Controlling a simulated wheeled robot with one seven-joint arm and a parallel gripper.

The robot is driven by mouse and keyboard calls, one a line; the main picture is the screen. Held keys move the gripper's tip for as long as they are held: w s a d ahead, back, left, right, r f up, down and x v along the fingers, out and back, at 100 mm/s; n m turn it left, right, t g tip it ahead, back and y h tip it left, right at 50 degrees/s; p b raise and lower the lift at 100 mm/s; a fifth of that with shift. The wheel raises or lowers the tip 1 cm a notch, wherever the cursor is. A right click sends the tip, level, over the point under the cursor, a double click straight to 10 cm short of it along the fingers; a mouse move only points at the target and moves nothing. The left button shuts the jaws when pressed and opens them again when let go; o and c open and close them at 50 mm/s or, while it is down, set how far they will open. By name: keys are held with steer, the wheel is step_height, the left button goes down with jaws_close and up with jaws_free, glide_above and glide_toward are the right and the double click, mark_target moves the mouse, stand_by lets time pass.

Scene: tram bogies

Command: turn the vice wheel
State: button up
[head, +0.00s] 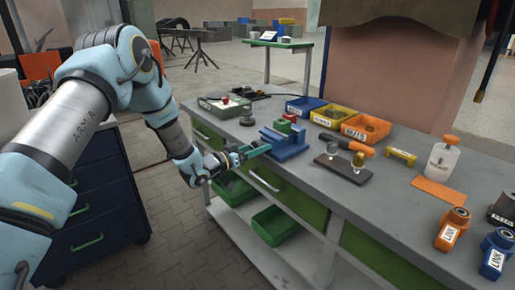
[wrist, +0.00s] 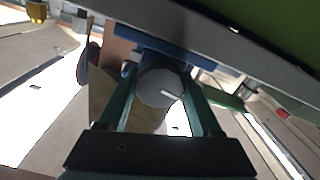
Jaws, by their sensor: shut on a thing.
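My gripper (head: 262,149) reaches in from the left at the vice's front. The vice wheel is not clear in the head view, where my gripper covers it. In the wrist view the wheel appears as a round grey piece with a pale mark (wrist: 158,88), in front of the blue vice body. My gripper's green fingers (wrist: 160,78) lie on either side of it, shut on it.
Blue, yellow and orange bins (head: 365,127) stand behind the vice. A dark plate (head: 343,168) with round metal parts lies to its right. A white bottle (head: 442,161) stands farther right. A green bin (head: 275,224) sits on the shelf below my gripper. Drawers (head: 102,190) stand left.

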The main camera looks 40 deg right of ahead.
steer(key=c, duration=0.4)
steer(key=shift+o, duration=0.2)
steer(key=shift+f+m+b, duration=0.1)
steer(key=shift+m+b, duration=0.2)
steer(key=shift+b, duration=0.2)
steer(key=shift+f+m+b, duration=0.15)
steer(key=shift+m+b, duration=0.25)
steer(key=shift+b, duration=0.5)
steer(key=m+b, duration=0.2)
steer(key=b, duration=0.2)
steer(key=shift+f, duration=0.15)
steer(key=m+b, duration=0.5)
steer(key=b, duration=0.3)
steer(key=shift+m+b, duration=0.3)
steer(key=shift+b, duration=0.1)
steer(key=m+b, duration=0.1)
steer(key=b, duration=0.1)
steer(key=m+b, duration=0.1)
steer(key=b, duration=0.1)
steer(key=shift+r+m, duration=0.25)
steer(key=shift+m, duration=0.15)
steer(key=shift+r, duration=0.1)
